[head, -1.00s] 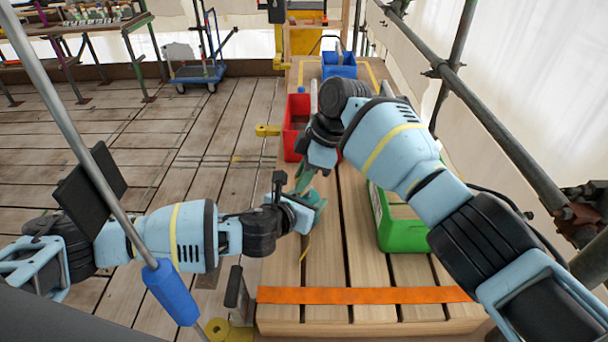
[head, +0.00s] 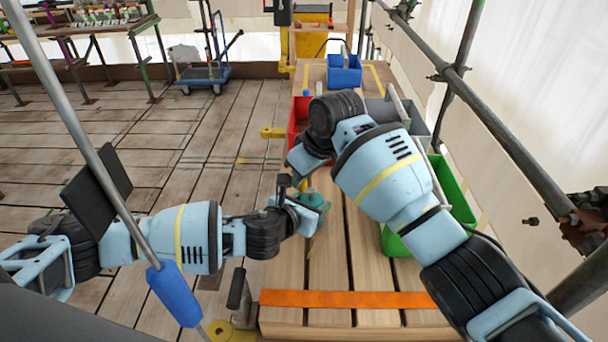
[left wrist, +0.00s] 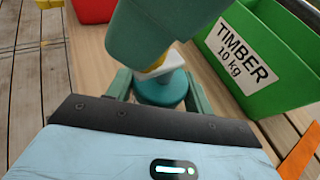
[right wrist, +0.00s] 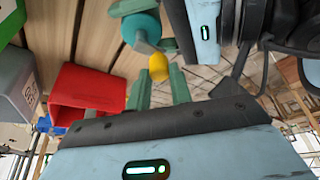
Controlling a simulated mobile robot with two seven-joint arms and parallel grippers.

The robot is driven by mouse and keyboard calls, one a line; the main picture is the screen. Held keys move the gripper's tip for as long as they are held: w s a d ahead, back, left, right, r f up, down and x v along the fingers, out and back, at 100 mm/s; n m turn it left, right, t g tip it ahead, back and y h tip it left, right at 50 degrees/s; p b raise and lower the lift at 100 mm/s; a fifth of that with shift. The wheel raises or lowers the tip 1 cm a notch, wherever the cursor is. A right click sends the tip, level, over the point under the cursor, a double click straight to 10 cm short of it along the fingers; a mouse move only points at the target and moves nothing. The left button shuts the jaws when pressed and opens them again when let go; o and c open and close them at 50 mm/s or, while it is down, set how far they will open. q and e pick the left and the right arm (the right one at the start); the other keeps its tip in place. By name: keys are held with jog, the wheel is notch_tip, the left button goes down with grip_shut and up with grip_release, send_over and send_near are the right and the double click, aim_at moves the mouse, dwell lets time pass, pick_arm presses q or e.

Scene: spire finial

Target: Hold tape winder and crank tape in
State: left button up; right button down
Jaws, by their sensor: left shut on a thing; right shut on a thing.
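The tape winder is a round teal body (left wrist: 160,90) with a pale crank arm (left wrist: 168,64) and a yellow knob (right wrist: 158,68). It shows above the bench in the head view (head: 316,200). My left gripper (left wrist: 160,92) is shut on the winder body, a finger on each side. My right gripper (right wrist: 160,88) is shut on the yellow knob of the crank. A large teal finger of it covers part of the crank in the left wrist view.
The slatted wooden bench (head: 335,270) has an orange strip (head: 345,299) near its front edge. A red bin (right wrist: 85,88), a grey bin (head: 418,122), a blue bin (head: 345,75) and a green bin marked TIMBER (left wrist: 250,60) stand around. Scaffold tubes (head: 500,140) run along the right.

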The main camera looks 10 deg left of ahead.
jog(key=shift+m, duration=0.4)
jog(key=c, duration=1.2)
grip_release()
jog(key=shift+c, duration=0.2)
jog(key=v, duration=1.2)
jog(key=shift+a, duration=0.15)
jog(key=shift+c, duration=0.2)
